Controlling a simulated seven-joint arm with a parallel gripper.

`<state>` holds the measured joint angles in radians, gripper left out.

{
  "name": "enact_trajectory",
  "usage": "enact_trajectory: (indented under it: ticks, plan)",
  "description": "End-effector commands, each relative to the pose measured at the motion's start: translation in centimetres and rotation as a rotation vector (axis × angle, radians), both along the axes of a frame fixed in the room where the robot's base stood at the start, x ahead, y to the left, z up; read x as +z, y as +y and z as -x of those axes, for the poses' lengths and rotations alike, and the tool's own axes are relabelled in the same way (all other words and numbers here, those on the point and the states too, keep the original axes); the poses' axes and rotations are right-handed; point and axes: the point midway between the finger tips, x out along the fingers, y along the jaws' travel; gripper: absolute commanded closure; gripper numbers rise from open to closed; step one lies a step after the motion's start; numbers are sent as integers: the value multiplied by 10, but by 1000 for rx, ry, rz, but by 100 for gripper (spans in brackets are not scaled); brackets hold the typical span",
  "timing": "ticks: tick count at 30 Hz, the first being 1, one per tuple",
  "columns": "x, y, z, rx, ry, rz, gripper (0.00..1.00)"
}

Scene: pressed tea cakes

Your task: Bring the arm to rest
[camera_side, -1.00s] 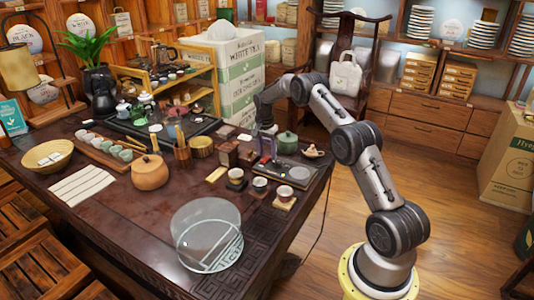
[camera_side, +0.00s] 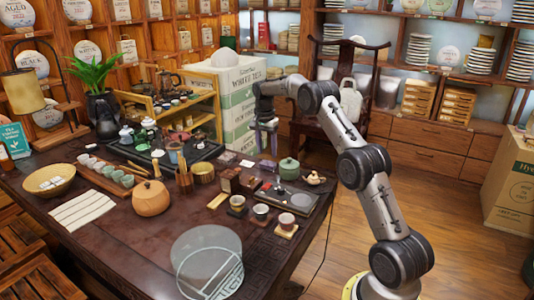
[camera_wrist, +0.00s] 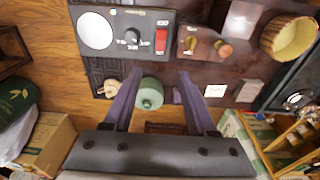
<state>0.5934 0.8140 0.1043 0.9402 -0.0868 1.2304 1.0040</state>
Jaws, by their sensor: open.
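My gripper (camera_side: 264,146) hangs above the back edge of the dark wooden tea table (camera_side: 140,250), fingers pointing down. In the wrist view my gripper (camera_wrist: 159,78) has its two purple-grey fingers spread wide, with nothing held between them. A green lidded jar (camera_wrist: 149,93) appears between the fingers there, but it stands on the table below. In the side view the green jar (camera_side: 289,168) is to the right of the fingers and apart from them.
A dark tray with a pale round plate (camera_side: 300,199), small cups (camera_side: 261,211) and a small pot (camera_side: 314,178) are near the right table edge. A white tea box stack (camera_side: 239,110) stands behind. A glass disc (camera_side: 206,245) is at the front.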

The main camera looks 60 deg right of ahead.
Motion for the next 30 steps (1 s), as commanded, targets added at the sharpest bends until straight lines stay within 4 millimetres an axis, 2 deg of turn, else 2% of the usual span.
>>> enact_trajectory:
  ticks: [6, 8, 11, 14, 15, 17, 21, 24, 30]
  plan:
    - [0, 3, -2, 6, 0, 1, 43]
    - [8, 9, -8, 19, -12, 8, 43]
    - [43, 23, -19, 50, -62, 40, 43]
    - [96, 55, -25, 100, -122, 73, 43]
    - [116, 71, -23, 123, -142, 82, 43]
    - [143, 95, -17, 156, -171, 93, 43]
    - [195, 148, 7, 259, -229, 115, 43]
    - [223, 185, 31, 350, -266, 130, 43]
    - [256, 249, 95, 554, -328, 160, 43]
